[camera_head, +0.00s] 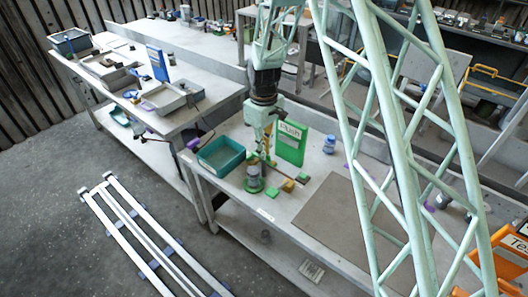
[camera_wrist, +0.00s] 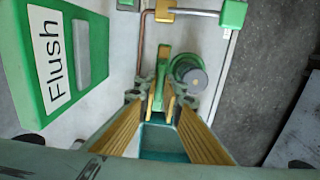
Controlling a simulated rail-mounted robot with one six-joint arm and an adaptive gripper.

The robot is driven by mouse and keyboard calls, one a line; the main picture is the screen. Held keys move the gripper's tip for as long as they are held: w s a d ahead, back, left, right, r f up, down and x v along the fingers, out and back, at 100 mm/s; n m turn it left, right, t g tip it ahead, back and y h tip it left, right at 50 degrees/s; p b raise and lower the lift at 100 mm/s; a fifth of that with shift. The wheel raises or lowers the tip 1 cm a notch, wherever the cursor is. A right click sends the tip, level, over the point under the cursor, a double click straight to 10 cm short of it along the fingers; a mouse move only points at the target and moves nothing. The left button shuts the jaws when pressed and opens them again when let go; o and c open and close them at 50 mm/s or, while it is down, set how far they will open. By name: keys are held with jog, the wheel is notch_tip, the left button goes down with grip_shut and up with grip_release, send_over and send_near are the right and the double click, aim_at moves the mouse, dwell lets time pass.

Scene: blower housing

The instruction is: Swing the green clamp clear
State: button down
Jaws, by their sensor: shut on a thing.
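The green clamp (camera_wrist: 164,65) is a narrow green bar between my fingertips in the wrist view. My gripper (camera_wrist: 160,100) is shut on it, and the fingers hide its lower part. Beside it on the right, close by, is a round green fitting with a grey top (camera_wrist: 190,75). In the head view my gripper (camera_head: 264,142) reaches down over the middle table, left of the green Flush panel (camera_head: 291,143). The clamp is too small to make out there.
The large green Flush box (camera_wrist: 60,60) stands left of my gripper. A copper pipe (camera_wrist: 141,45) and a yellow block (camera_wrist: 166,12) lie beyond the clamp. A teal bin (camera_head: 221,155) and a grey-green jar (camera_head: 254,181) stand nearby. The brown mat (camera_head: 345,215) is bare.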

jog(key=c, duration=2.8)
grip_release()
jog(key=shift+r, duration=0.1)
jog(key=shift+r, duration=5.95)
